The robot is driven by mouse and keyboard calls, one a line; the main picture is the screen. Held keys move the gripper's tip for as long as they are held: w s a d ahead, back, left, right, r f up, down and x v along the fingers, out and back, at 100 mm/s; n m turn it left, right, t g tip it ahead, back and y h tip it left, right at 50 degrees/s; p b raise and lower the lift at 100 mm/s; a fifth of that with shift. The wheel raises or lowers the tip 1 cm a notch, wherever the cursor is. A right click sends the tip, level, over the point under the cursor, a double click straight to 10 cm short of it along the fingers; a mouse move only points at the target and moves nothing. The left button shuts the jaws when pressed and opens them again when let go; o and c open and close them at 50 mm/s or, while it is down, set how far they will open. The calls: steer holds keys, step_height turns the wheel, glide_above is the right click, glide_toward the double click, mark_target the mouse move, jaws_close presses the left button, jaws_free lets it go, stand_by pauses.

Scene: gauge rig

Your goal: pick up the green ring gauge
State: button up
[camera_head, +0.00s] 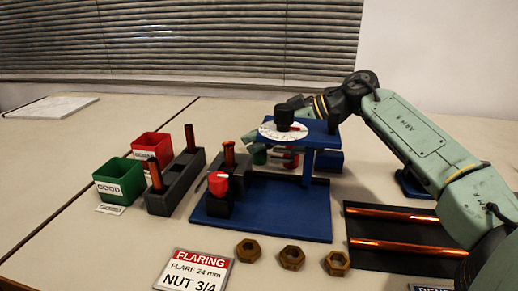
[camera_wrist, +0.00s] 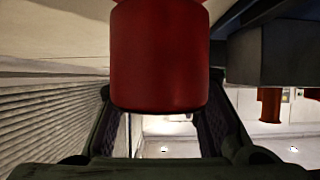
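My gripper is mostly hidden behind the dial and platform in the head view. In the wrist view my gripper (camera_wrist: 162,125) has its two dark fingers apart. A large red cylinder (camera_wrist: 160,55) fills the upper middle, close to the camera; I cannot tell whether it touches the fingers. No green shows there.
A white dial (camera_head: 268,131) tops the blue platform. A red-capped piece (camera_head: 218,184) stands on the rig's left. Green (camera_head: 120,182) and red (camera_head: 152,149) bins and a grey holder (camera_head: 172,190) are left. Several brass nuts (camera_head: 291,257) lie in front. A black tray (camera_head: 365,230) with copper tubes is right.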

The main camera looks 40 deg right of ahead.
jaws_close()
steer(key=shift+r, duration=0.1)
stand_by(0.3)
